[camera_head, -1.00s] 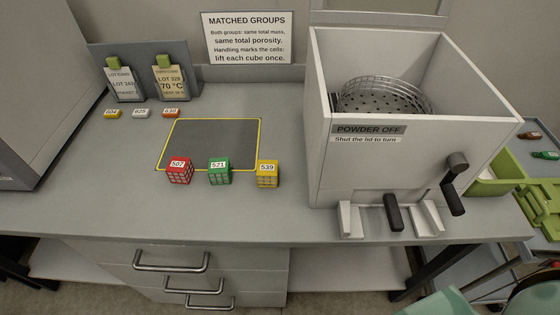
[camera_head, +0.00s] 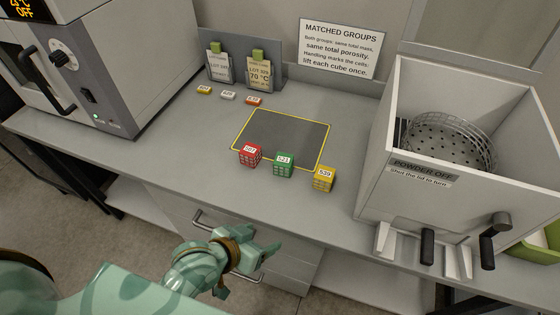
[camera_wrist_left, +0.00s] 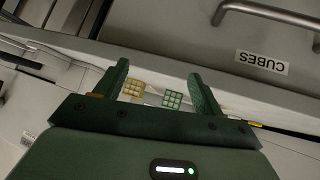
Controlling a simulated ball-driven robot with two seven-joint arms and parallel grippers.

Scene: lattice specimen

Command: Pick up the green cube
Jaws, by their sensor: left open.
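The green cube (camera_head: 283,165), labelled 521, sits on the grey bench at the near edge of a yellow-bordered dark mat (camera_head: 281,137). A red cube (camera_head: 250,155) labelled 507 is on its left and a yellow cube (camera_head: 323,179) labelled 539 on its right. My left gripper (camera_head: 266,254) is open and empty, in front of the bench by the drawers and apart from the cubes. The left wrist view shows the green cube (camera_wrist_left: 172,98) and the yellow cube (camera_wrist_left: 133,87) beyond the bench edge, between the open fingers. My right gripper is not visible.
A white open box (camera_head: 405,200) with a perforated basket (camera_head: 452,140) stands at the right. An oven-like machine (camera_head: 95,85) stands at the left. Tag stand (camera_head: 240,70) and small colored tabs are behind. Drawer handles (camera_head: 205,222) project below the bench front.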

